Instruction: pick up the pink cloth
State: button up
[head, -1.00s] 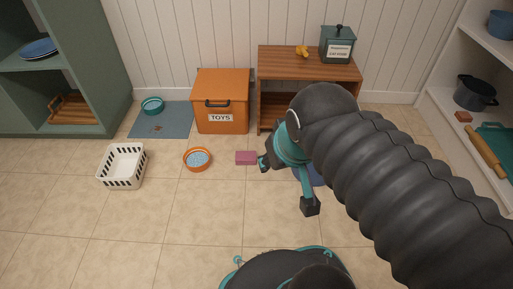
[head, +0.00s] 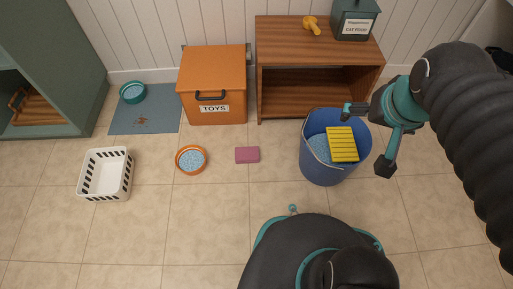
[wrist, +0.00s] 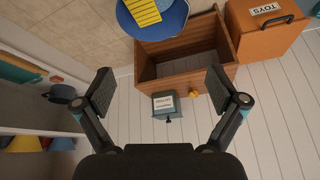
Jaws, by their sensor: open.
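The pink cloth (head: 247,155) lies flat on the tiled floor in the head view, a small folded rectangle between the orange bowl and the blue bucket. My gripper (head: 366,139) is open and empty to the right of the cloth, in front of or over the right side of the blue bucket. In the wrist view my gripper (wrist: 163,92) has its two fingers spread wide with nothing between them. The cloth does not show in the wrist view.
A blue bucket (head: 314,167) holds blue contents and a yellow ridged piece (head: 342,145). An orange bowl (head: 191,160), a white basket (head: 106,174), an orange toy box (head: 213,85) and a wooden shelf (head: 262,88) stand around. Floor in front of the cloth is clear.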

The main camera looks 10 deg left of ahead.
jog(key=w+a+f+m+g+p, duration=0.1)
jog(key=w+a+f+m, duration=0.15)
jog(key=w, duration=0.35)
jog(key=w+a+f+m+g, duration=0.1)
jog(key=w+a+f+m, duration=0.1)
jog(key=w+a, duration=0.25)
jog(key=m+g+p, duration=0.2)
jog(key=m+g, duration=0.1)
jog(key=m, duration=0.7)
send_over(248, 153)
notch_tip(248, 153, down, 35)
jog(key=shift+n, duration=0.25)
jog(key=f, duration=0.8)
jog(key=shift+s+a+b, duration=0.15)
jog(key=shift+s+b, duration=0.1)
jog(key=shift+b, duration=0.15)
jog(key=shift+w+d+f+b, duration=0.1)
jog(key=shift+w+f+b, duration=0.05)
jog(key=shift+f, duration=0.8)
jog(key=shift+w+d+f+b, duration=0.1)
jog(key=shift+f+b, duration=0.1)
jog(key=shift+f, duration=0.8)
jog(key=shift+w+f+b, duration=0.15)
jog(key=shift+f, duration=0.8)
jog(key=c, duration=1.2)
